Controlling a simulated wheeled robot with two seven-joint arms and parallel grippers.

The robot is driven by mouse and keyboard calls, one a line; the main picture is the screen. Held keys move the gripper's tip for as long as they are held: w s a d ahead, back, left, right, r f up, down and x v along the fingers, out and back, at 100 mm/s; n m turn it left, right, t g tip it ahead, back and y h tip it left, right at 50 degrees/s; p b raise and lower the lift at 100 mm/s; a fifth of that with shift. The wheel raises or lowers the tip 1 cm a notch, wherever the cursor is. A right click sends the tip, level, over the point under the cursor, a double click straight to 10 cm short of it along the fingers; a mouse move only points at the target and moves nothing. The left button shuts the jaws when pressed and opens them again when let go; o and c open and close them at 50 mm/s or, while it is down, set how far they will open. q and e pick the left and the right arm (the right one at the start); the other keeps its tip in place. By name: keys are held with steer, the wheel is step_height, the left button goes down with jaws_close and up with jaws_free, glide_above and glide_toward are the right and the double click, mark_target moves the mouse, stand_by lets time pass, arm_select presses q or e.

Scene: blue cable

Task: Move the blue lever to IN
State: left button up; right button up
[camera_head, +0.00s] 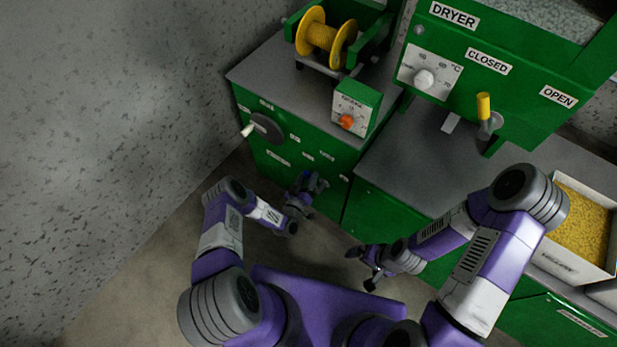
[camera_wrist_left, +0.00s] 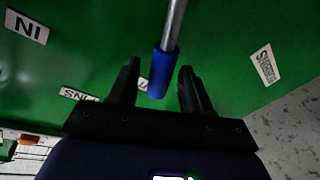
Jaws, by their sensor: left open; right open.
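The blue lever is a metal rod with a blue grip (camera_wrist_left: 158,76) in the left wrist view, in front of a green panel. My left gripper (camera_wrist_left: 159,68) is open there, with one finger on each side of the blue grip and a visible gap to each. In the head view my left gripper (camera_head: 306,186) is at the green cabinet front, where the lever is hard to make out. The IN label (camera_wrist_left: 27,27) is at the upper left of the left wrist view. My right gripper (camera_head: 362,267) is open and empty, low in front of the cabinets.
A black wheel with a pale handle (camera_head: 266,128) is on the cabinet front. A yellow spool (camera_head: 326,38) and a control box with an orange knob (camera_head: 356,108) are on top. The dryer (camera_head: 480,62) and a bin of yellow granules (camera_head: 583,222) are at right. Floor at left is clear.

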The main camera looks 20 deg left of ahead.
arm_select(q)
steer(key=shift+w, duration=0.5)
steer(key=shift+c, duration=0.4)
jaws_close()
